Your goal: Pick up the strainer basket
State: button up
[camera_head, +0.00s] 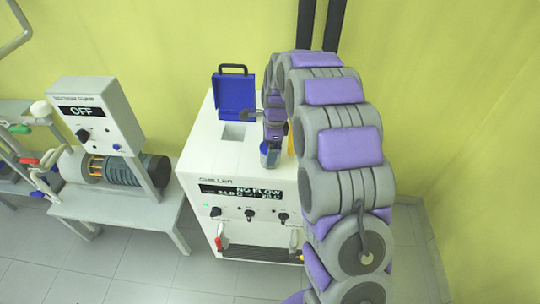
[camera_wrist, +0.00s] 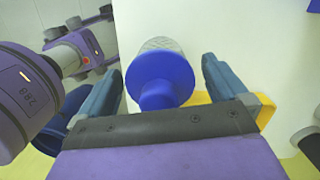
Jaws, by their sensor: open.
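The strainer basket (camera_wrist: 160,80) appears in the wrist view as a blue round cap and handle with a pale mesh-like body beyond it. My gripper (camera_wrist: 163,70) is open, with one dark blue finger on each side of it. I see gaps between the fingers and the blue part, so it does not look gripped. In the head view my gripper (camera_head: 270,154) points down over the right part of the white chiller top (camera_head: 212,140). There, my gripper and arm hide most of the basket.
The chiller's blue lid (camera_head: 236,95) stands open behind a square opening (camera_head: 234,132). A yellow object (camera_head: 291,139) is close beside my gripper. A pump unit (camera_head: 110,165) with an OFF display stands on a bench to the left. A yellow-green wall is behind.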

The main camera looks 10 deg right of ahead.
jog(key=shift+c, duration=0.4)
jog(key=c, duration=1.2)
